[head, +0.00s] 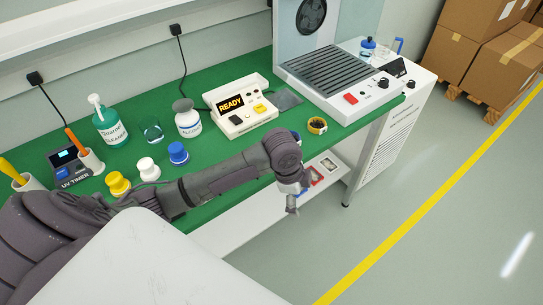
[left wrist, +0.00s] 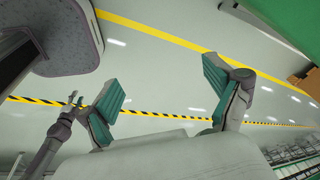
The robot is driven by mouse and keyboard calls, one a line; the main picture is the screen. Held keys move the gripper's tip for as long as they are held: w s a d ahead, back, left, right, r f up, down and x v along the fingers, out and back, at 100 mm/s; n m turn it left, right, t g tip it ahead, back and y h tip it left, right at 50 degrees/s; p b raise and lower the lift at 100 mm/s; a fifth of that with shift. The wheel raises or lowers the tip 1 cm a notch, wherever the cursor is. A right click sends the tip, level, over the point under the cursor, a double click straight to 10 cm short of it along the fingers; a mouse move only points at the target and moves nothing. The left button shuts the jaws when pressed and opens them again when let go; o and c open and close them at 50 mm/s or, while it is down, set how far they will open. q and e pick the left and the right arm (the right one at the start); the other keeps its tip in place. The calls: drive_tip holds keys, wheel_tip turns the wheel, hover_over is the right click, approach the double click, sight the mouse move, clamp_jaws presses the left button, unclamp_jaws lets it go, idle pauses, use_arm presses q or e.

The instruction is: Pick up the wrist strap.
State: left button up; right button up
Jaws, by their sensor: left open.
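I cannot pick out the wrist strap for certain.
The green bench (head: 225,172) holds a READY box (head: 240,115), bottles, jars (head: 147,168) and a UV timer (head: 70,168). A white bench unit with a dark grille (head: 326,75) stands at right. A lower shelf (head: 345,166) carries small items. Open floor (head: 430,235) lies to the right.

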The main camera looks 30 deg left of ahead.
use_arm(q)
drive_tip(key=w+a+r+m, duration=0.1)
drive_tip(key=a+r, duration=0.1)
drive_tip(key=r, duration=0.1)
drive_tip(key=w+a+r+m+y, duration=0.1)
drive_tip(key=w+a+r, duration=0.1)
drive_tip(key=a, duration=0.1)
drive_tip(key=w+a+r+m+g, duration=0.1)
drive_tip(key=a+r, duration=0.1)
drive_tip(key=r, duration=0.1)
drive_tip(key=shift+w+a+r+m, duration=0.2)
drive_tip(key=shift+w+r+m, duration=0.1)
drive_tip(key=shift+w, duration=0.05)
drive_tip(key=w+a+r+m+g+y, duration=0.1)
drive_tip(key=a+r+m, duration=0.1)
drive_tip(key=a+r, duration=0.55)
drive_tip(key=f, duration=0.7)
drive_tip(key=shift+d+f, duration=0.3)
drive_tip(key=shift+d, duration=0.1)
drive_tip(key=f+p, duration=0.1)
drive_tip(key=f, duration=0.4)
drive_tip(key=shift+w+f+p, duration=0.1)
drive_tip(key=shift+w+p, duration=0.1)
drive_tip(key=shift+p, duration=0.1)
drive_tip(key=c, duration=1.2)
use_arm(e)
drive_tip(key=shift+w+a+r, duration=0.1)
drive_tip(key=shift+a+r, duration=0.25)
drive_tip(key=shift+r, duration=0.45)
